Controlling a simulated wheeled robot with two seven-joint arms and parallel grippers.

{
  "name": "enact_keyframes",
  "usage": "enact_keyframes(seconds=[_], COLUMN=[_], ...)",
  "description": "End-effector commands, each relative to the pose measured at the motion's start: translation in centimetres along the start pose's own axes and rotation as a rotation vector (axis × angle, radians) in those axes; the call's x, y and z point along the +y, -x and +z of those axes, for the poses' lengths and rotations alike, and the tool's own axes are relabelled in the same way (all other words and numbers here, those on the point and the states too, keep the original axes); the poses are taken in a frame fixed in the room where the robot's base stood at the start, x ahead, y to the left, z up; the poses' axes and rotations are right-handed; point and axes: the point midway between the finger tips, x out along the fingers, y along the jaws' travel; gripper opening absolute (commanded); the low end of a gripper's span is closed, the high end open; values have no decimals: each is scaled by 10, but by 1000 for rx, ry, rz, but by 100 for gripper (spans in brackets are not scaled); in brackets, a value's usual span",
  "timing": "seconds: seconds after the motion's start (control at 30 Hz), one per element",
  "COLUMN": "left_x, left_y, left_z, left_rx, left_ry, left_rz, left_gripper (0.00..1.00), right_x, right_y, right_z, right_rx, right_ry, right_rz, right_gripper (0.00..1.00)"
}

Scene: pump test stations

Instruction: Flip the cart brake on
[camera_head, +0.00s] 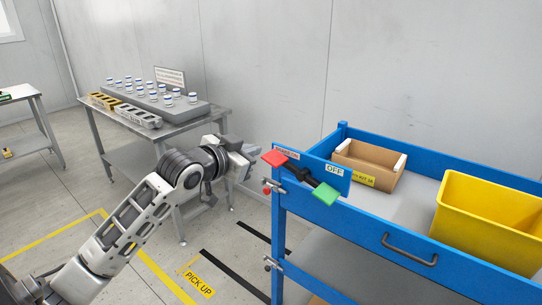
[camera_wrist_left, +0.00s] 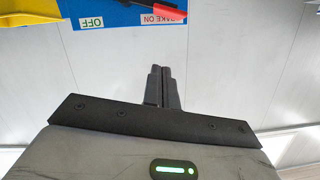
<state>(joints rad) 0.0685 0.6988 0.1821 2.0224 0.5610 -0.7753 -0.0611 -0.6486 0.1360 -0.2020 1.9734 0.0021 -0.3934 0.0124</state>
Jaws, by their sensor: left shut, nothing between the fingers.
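The blue cart (camera_head: 395,238) stands at the right in the head view. On its corner a blue plate carries the brake rocker (camera_head: 300,172), a dark bar with a red pad (camera_head: 274,158) at the BRAKE ON end and a green pad (camera_head: 325,194) at the OFF end. The red end sits higher in the picture, the green end lower. My left gripper (camera_head: 252,152) is just left of the red pad. Its fingers are shut and empty, also in the left wrist view (camera_wrist_left: 162,86), where the red pad (camera_wrist_left: 160,13) shows upside down. My right gripper is out of view.
On the cart are a cardboard box (camera_head: 368,164) and a yellow bin (camera_head: 485,222); a handle (camera_head: 410,255) is on its side. A metal table (camera_head: 190,116) with a grey rack of vials stands behind my left arm. The floor between carries PICK UP markings (camera_head: 199,284).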

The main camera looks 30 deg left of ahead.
Motion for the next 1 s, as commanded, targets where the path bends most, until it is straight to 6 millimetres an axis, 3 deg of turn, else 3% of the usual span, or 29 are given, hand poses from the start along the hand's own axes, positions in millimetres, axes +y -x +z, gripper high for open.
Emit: enact_keyframes(seconds=[0.17,0.53,0.7,1.0], left_x=[0,0,0,1], left_y=[-22,-99,-104,-107], left_z=[-2,-2,25,39], left_rx=[0,0,-3,0], left_ry=[4,3,0,0], left_rz=[0,0,0,0], left_gripper=[0,0,0,0], right_x=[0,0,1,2], right_y=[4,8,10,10], right_z=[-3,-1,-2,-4], right_rx=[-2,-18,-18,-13], right_ry=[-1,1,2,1], right_rz=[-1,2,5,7], right_gripper=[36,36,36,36])
